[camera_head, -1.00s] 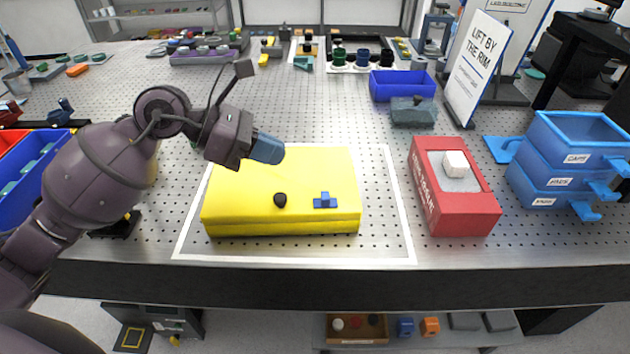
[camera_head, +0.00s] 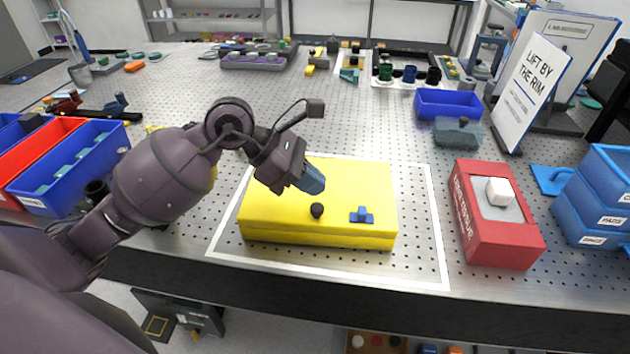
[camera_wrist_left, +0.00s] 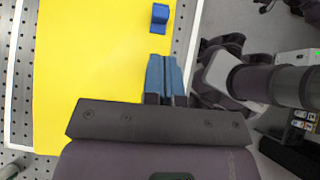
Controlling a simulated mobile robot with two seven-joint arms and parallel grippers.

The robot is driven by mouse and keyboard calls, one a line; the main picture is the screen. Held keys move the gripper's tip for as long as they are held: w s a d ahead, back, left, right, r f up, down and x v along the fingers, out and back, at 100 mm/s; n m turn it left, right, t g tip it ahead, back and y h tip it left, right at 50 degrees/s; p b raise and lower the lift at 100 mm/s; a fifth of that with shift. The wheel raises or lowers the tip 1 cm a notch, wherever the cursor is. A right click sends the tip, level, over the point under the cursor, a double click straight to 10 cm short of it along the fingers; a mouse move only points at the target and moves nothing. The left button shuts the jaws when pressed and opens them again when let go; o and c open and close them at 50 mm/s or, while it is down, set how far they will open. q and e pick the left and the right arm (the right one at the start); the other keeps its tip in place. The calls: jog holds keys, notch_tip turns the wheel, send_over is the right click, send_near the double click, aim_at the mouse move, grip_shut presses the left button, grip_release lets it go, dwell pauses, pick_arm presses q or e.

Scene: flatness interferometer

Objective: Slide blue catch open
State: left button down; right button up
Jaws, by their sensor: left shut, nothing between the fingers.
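The small blue catch (camera_head: 361,215) sits on the front right part of the top of a yellow box (camera_head: 280,205). A small dark knob (camera_head: 317,210) is on the same lid to its left. In the left wrist view the blue catch (camera_wrist_left: 160,16) shows beyond the fingertips, on the yellow lid (camera_wrist_left: 90,70). My left gripper (camera_head: 314,181) is shut and empty, with blue fingers over the lid, behind and left of the catch and apart from it. The left fingers also show in the left wrist view (camera_wrist_left: 163,75). My right gripper is not in view.
The box lies inside a white outline (camera_head: 436,240) on a perforated table. A red tissue box (camera_head: 463,215) stands to the right, with blue drawers (camera_head: 598,190) beyond it. Blue and red bins (camera_head: 70,165) are at left. A "lift by the rim" sign (camera_head: 530,85) stands behind.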

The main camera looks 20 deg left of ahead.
aim_at(357, 214)
pick_arm(q)
jog(key=x, duration=0.6)
jog(key=shift+w+d+f, duration=0.1)
jog(key=shift+d+f, duration=0.1)
jog(key=shift+w+d+f, duration=0.15)
jog(key=shift+d+f, duration=0.25)
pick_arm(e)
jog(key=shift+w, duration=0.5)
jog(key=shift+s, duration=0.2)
